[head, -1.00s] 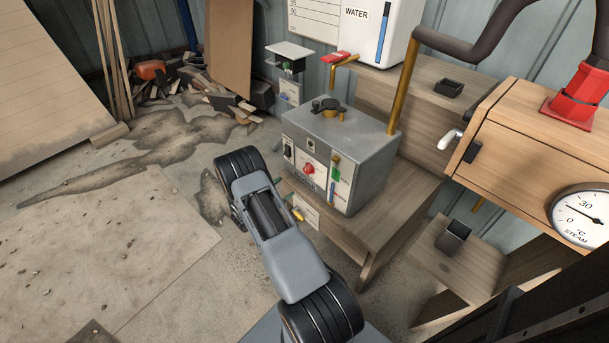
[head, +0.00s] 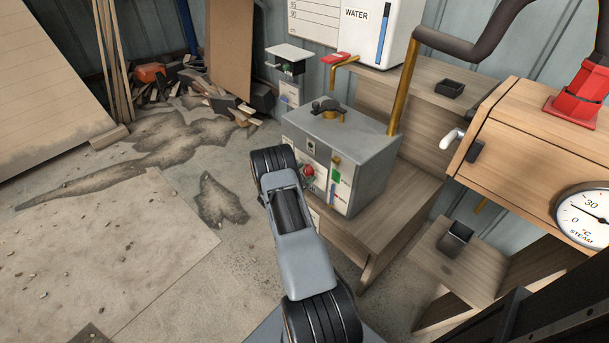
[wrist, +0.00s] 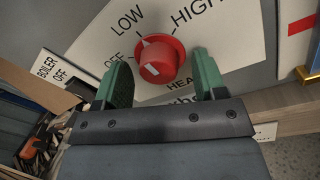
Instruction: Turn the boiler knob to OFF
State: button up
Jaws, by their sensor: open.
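The boiler is a grey metal box (head: 362,150) on a wooden stand. Its red knob (head: 308,170) shows on the front panel, just beside my arm. In the wrist view the red knob (wrist: 160,56) is large, with OFF, LOW and HIGH printed around it. A white mark is on its face; I cannot tell exactly which label it points at. My gripper (wrist: 163,76) is open, with one green finger on each side of the knob. I see gaps between fingers and knob, and no clear contact. In the head view my arm hides the gripper.
A white water tank (head: 375,30) stands behind the boiler, with a brass pipe (head: 404,85) at its right. A wooden cabinet with a steam gauge (head: 590,216) stands at the right. The floor to the left is open, with scrap wood at the back.

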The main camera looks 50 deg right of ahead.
jog(key=shift+c, duration=0.3)
jog(key=c, duration=0.9)
jog(key=n, duration=0.5)
jog(key=shift+n, duration=0.4)
jog(key=n, duration=0.5)
jog(key=shift+s+r+g+y, duration=0.1)
jog(key=shift+g+y, duration=0.2)
jog(key=shift+y, duration=0.1)
jog(key=shift+n, duration=0.5)
jog(key=o, duration=1)
jog(key=shift+c, duration=0.2)
